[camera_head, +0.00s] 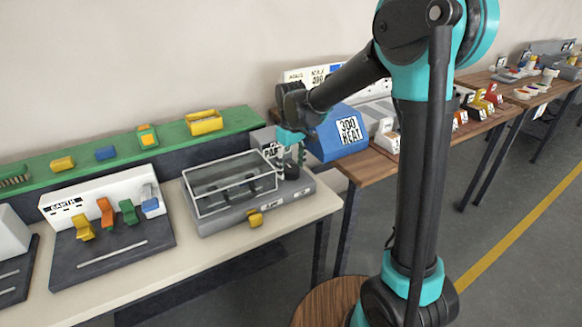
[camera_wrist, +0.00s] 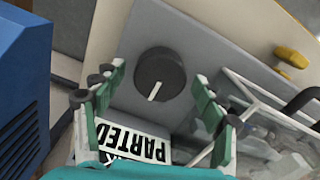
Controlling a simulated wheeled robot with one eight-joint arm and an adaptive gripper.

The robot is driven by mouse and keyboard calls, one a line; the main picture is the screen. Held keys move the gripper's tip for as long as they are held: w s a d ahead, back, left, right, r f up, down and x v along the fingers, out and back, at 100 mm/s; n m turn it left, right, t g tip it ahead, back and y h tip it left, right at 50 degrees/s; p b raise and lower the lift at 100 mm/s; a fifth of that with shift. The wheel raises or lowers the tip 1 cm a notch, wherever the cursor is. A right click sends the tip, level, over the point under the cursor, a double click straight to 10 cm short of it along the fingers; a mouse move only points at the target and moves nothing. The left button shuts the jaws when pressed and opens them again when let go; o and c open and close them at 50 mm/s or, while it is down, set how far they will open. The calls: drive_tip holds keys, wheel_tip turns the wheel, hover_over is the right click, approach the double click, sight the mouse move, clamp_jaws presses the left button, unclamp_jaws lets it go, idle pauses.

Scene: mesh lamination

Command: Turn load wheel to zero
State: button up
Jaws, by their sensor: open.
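The load wheel is a round black knob (camera_wrist: 160,74) with a white pointer line, on the grey top of a machine. In the wrist view its line points down and slightly left, toward the label reading PARTED (camera_wrist: 135,142). My gripper (camera_wrist: 159,90) is open, with its green fingers on either side of the knob's lower part; I cannot tell whether they touch it. In the head view my gripper (camera_head: 291,158) hangs over the right end of the grey machine (camera_head: 235,217), pointing down and partly hiding the knob. No zero mark is readable.
A clear-walled box (camera_head: 228,180) with a frame stands on the machine left of my gripper, and a yellow lever (camera_head: 255,218) is at its front. A blue block marked 300 HEAT (camera_head: 338,137) stands to the right. Several coloured levers are on the left.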

sight(291, 168)
drive_tip(key=shift+r, duration=0.1)
wheel_tip(291, 168, up, 12)
idle(0.5)
drive_tip(key=s+d+f+m+t, duration=0.2)
drive_tip(key=s+d+f+m, duration=0.2)
drive_tip(key=s+d+f, duration=0.5)
drive_tip(key=s+d+f+m+t, duration=0.2)
drive_tip(key=s+d+f+m, duration=0.3)
drive_tip(key=s+d+f, duration=0.4)
drive_tip(key=s+d, duration=0.1)
drive_tip(key=d, duration=0.5)
drive_tip(key=shift+s+f+m, duration=0.2)
drive_tip(key=shift+s+m, duration=0.05)
drive_tip(key=shift+m, duration=0.05)
